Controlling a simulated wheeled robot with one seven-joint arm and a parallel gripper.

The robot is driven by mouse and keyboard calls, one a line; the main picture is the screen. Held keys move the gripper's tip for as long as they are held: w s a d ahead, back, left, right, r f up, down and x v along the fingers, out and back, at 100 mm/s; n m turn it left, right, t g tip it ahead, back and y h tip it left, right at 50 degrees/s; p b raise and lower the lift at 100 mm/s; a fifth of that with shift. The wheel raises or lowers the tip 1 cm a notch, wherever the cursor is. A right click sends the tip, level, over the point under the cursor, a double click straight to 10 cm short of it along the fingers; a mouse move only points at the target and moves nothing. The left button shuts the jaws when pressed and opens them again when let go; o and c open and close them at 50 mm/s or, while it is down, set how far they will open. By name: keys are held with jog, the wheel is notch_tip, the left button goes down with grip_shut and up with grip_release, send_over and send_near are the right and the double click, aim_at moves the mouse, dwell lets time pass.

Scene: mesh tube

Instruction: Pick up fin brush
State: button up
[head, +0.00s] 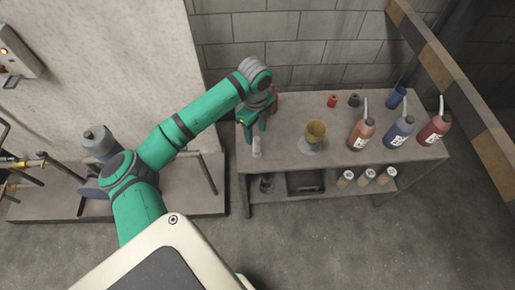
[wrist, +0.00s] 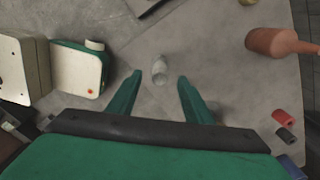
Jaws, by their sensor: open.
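A small pale, roughly cylindrical piece (head: 257,148) stands near the left front corner of the workbench (head: 285,168). I cannot tell for sure whether it is the fin brush; no bristles or fins can be made out. My gripper (head: 257,124) is over the left end of the bench, pointing down, just behind and above this piece. In the wrist view the two green fingers of my gripper (wrist: 172,73) are spread apart and empty. The pale piece (wrist: 160,68) shows between and beyond the fingertips, with no clear contact.
A yellow cup (head: 316,132) stands on a grey dish. Brown, blue and red bottles (head: 433,130) stand to the right, with a blue cup (head: 397,97) behind. Small red (head: 332,100) and black (head: 354,100) cylinders are at the back. The lower shelf holds several jars (head: 367,177).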

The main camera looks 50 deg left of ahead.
aim_at(255, 138)
notch_tip(255, 138, down, 4)
jog(key=shift+s+r, duration=0.1)
jog(key=shift+r, duration=0.05)
jog(key=shift+d+f, duration=0.15)
jog(key=shift+f, duration=1.2)
jog(key=shift+d+f, duration=0.15)
jog(key=shift+f, duration=1.2)
jog(key=c, duration=1.1)
